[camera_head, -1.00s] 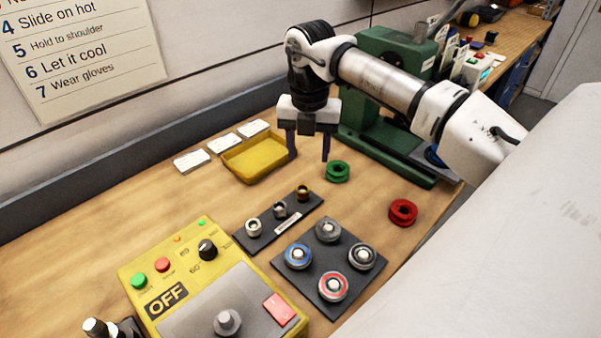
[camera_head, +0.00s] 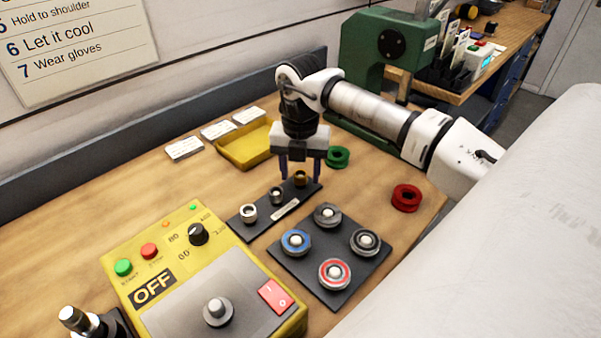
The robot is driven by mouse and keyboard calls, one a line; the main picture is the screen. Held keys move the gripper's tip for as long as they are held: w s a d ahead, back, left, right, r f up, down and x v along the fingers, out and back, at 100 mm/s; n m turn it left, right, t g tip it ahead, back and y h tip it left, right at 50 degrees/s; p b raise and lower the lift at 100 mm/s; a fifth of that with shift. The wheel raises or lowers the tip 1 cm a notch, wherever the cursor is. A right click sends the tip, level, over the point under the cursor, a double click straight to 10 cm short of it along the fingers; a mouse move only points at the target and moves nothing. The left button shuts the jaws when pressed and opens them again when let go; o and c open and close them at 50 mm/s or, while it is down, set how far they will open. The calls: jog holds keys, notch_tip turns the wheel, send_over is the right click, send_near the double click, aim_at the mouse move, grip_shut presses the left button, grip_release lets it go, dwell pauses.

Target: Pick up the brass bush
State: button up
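The brass bush (camera_head: 300,180) is a small brownish-gold ring at the far right end of a dark narrow board (camera_head: 244,229). A dark grey bush (camera_head: 276,196) and a silvery bush (camera_head: 249,212) stand in line with it on the same board. My gripper (camera_head: 300,173) points down over the brass bush with its two dark fingers spread. In the picture one finger is on each side of the bush, with gaps between. I cannot tell how low the tips are relative to the bush.
A yellow tray (camera_head: 243,163) is behind to the left, and a green ring (camera_head: 338,156) close behind right. A dark plate (camera_head: 306,270) with several bearings lies in front. A red ring (camera_head: 406,197) is right; a yellow heater box (camera_head: 262,325) is front left. A green press (camera_head: 365,60) stands behind.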

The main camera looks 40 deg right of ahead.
jog(key=c, duration=1)
